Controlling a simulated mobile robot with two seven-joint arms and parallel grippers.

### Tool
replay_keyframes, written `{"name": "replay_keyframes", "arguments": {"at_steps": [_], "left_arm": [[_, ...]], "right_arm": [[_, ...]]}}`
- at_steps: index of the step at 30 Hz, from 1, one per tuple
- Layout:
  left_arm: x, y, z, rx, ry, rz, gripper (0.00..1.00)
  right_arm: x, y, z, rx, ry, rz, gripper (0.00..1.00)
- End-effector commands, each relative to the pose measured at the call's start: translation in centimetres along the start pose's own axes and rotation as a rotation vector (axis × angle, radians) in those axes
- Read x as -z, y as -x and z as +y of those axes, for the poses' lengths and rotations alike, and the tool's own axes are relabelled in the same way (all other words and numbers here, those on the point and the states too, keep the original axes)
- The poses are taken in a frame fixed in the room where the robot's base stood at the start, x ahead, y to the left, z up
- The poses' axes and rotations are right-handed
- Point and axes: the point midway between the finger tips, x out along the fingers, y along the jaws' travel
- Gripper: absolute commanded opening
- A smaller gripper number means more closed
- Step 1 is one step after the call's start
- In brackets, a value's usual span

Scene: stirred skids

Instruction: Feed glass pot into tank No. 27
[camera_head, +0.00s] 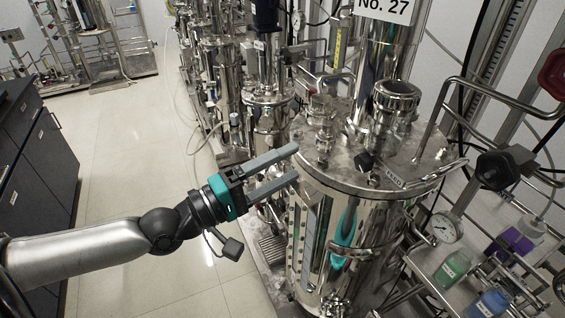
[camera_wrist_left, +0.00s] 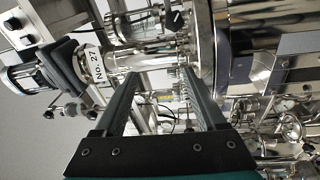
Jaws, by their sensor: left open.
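Tank No. 27 (camera_head: 375,165) is a shiny steel vessel right of centre, its label (camera_head: 384,8) above the lid. A wide port (camera_head: 397,97) stands up on the lid. My left gripper (camera_head: 295,162) is open and empty, its two grey fingers reaching the left side of the lid's rim; I cannot tell whether they touch it. In the left wrist view the gripper (camera_wrist_left: 159,72) shows nothing between its fingers, and the label (camera_wrist_left: 97,66) lies to their left. I cannot make out a glass pot for certain. My right gripper is not in view.
Bottles with green (camera_head: 453,268), blue (camera_head: 489,302) and purple (camera_head: 512,243) contents stand on a steel rack at lower right. A pressure gauge (camera_head: 445,228) and bent rails crowd the tank's right. Dark cabinets (camera_head: 35,150) stand left. The floor (camera_head: 130,130) between is mostly clear, with a hose.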

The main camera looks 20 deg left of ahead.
Motion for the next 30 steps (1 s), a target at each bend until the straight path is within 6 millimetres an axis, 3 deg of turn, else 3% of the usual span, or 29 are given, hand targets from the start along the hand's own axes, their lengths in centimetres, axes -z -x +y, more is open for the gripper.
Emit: {"name": "replay_keyframes", "arguments": {"at_steps": [9, 23, 26, 29, 30], "left_arm": [[0.5, -0.5, 0.2, -0.014, -0.275, -0.017, 0.73], [0.6, -0.5, 0.0, -0.013, -0.315, -0.018, 0.73], [1.3, -0.3, -1.7, 0.012, -0.343, 0.001, 0.73], [3.0, 0.4, -5.9, 0.083, -0.421, 0.043, 0.73], [3.9, 0.9, -8.3, 0.126, -0.463, 0.064, 0.73]], "right_arm": [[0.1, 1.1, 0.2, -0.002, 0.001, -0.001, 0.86], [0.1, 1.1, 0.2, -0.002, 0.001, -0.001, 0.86], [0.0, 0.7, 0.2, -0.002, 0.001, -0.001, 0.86], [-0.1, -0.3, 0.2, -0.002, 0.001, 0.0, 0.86], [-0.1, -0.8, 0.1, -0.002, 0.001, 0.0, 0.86]]}}
